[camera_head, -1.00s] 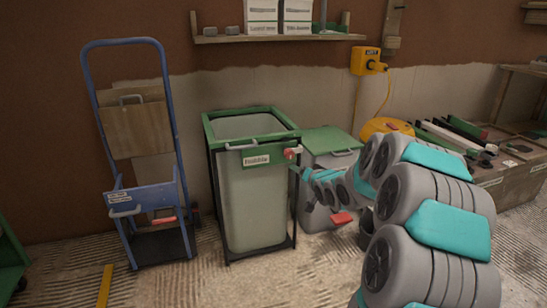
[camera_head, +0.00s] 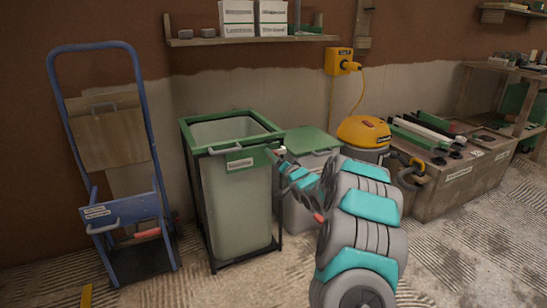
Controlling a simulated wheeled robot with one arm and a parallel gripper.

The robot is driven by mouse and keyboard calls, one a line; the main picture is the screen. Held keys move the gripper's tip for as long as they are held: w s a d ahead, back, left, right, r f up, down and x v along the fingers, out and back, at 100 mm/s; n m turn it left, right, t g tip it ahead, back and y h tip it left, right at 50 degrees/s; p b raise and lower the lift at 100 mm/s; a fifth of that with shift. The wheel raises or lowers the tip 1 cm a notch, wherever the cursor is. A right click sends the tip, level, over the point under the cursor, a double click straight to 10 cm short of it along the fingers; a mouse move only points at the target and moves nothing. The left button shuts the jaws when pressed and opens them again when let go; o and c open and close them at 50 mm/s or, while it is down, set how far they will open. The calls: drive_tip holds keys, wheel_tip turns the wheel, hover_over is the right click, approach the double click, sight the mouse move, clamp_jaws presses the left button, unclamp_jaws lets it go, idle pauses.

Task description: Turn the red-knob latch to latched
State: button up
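The green-rimmed bin (camera_head: 236,205) stands in a dark frame left of centre, with a label (camera_head: 240,164) and a grey handle (camera_head: 226,149) on its front. My gripper (camera_head: 281,154) is at the bin's front right corner, just below the rim. A small pale piece shows at the fingertips. The red knob of the latch is not clearly visible there; my gripper appears to cover it. The latch's position cannot be read. The fingers are too small to show whether they are open or shut, or whether they touch the knob.
A blue hand truck (camera_head: 110,210) with a red bar stands at left. A grey bin with a green lid (camera_head: 312,140) is close behind my arm. A yellow vacuum (camera_head: 364,132) and a wooden bench (camera_head: 450,190) stand at right. A shelf (camera_head: 250,41) hangs above.

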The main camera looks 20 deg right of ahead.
drive_tip(key=shift+w, duration=0.8)
clamp_jaws()
